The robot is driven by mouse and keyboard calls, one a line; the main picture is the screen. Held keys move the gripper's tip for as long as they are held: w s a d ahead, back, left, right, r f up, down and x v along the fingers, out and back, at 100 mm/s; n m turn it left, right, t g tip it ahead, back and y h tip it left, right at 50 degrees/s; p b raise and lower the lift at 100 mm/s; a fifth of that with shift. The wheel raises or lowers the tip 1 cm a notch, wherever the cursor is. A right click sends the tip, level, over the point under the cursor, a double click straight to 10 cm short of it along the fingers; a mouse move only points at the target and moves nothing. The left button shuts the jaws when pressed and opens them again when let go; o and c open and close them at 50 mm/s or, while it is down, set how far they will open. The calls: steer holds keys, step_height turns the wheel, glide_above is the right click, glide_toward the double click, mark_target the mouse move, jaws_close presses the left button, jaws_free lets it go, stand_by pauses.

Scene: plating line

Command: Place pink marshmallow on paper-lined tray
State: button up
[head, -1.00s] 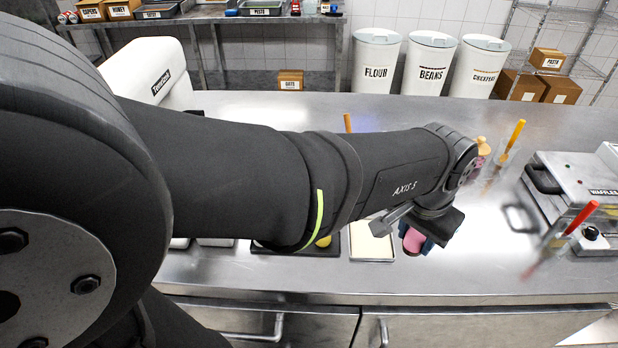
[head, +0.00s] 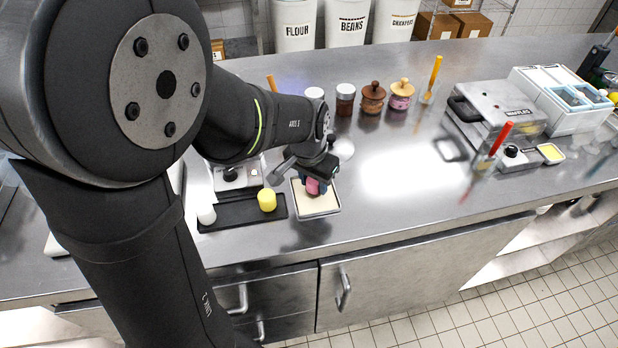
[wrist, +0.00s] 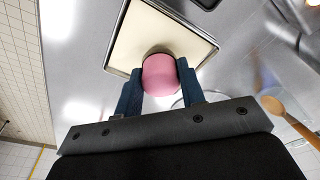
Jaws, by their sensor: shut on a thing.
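The pink marshmallow (wrist: 161,75) is between the two blue fingers of my gripper (wrist: 159,88) in the wrist view, and the fingers are shut on it. In the head view the marshmallow (head: 313,186) shows under my gripper (head: 314,188), over the paper-lined tray (head: 318,212). The tray (wrist: 128,40) has a dark metal rim and a cream paper lining, and lies beyond the marshmallow in the wrist view. A dark shadow falls on the paper beside the marshmallow. I cannot tell whether the marshmallow touches the paper.
Left of the tray is a black tray (head: 240,212) with a yellow marshmallow (head: 267,200) and a white one (head: 206,214). Jars (head: 373,98) stand behind. A waffle maker (head: 500,105) and a glass with a red stick (head: 487,160) are at right. The counter between is clear.

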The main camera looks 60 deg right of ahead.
steer(key=shift+f, duration=0.3)
steer(key=shift+f, duration=0.15)
steer(key=o, duration=0.6)
steer(key=shift+o, duration=0.2)
step_height(320, 180, up, 12)
steer(key=a, duration=0.1)
steer(key=shift+a, duration=0.4)
